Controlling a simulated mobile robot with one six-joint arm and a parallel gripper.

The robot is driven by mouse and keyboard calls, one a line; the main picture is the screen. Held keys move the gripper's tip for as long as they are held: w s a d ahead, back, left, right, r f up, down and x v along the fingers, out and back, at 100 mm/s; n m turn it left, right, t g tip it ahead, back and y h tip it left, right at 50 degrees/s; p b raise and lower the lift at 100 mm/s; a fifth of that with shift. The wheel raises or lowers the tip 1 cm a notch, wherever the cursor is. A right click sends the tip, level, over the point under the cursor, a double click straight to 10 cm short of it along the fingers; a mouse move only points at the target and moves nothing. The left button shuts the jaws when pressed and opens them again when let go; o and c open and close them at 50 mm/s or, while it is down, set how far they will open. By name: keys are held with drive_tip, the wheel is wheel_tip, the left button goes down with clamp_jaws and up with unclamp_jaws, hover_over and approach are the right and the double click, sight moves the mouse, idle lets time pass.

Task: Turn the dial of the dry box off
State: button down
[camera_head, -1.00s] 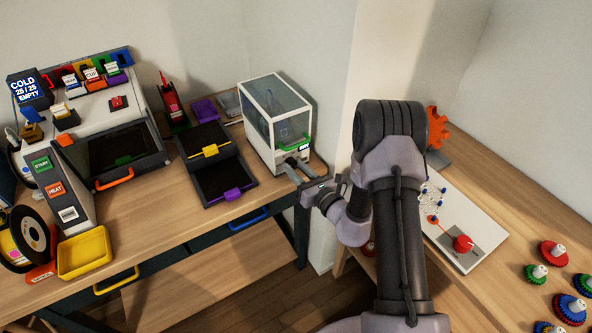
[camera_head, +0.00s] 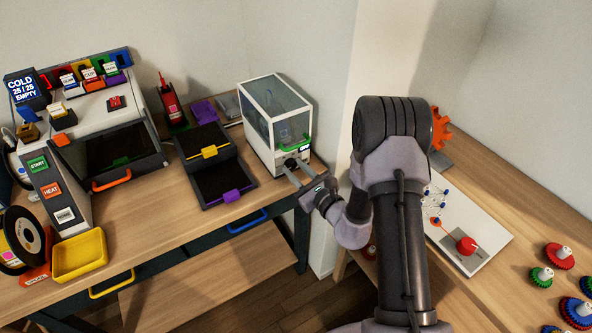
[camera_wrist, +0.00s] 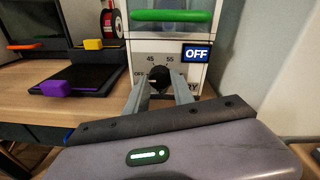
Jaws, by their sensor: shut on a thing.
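The dry box (camera_head: 262,140) is a white-framed case with clear panels and a green handle (camera_head: 295,143) at the right end of the left table. In the wrist view its front shows a small blue display (camera_wrist: 196,53) reading OFF. Below the green handle is a black dial (camera_wrist: 160,75) with printed marks around it, including OFF at left, 45 and 55. The dial's pale pointer mark points left, toward the OFF mark. My gripper (camera_wrist: 160,84) is shut on the dial, one finger on each side. In the head view my gripper (camera_head: 293,172) reaches the box's lower front.
Two dark trays with yellow (camera_head: 209,151) and purple (camera_head: 231,195) tabs stand left of the dry box. A large machine (camera_head: 110,130) and a yellow bin (camera_head: 79,257) are farther left. A wall corner stands behind my arm. Gears lie on the right table.

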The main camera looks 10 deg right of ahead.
drive_tip(key=c, duration=1.1)
unclamp_jaws()
drive_tip(key=p+v, duration=0.1)
drive_tip(key=v, duration=1.6)
drive_tip(key=shift+s+d+p, duration=0.15)
drive_tip(key=shift+p, duration=0.2)
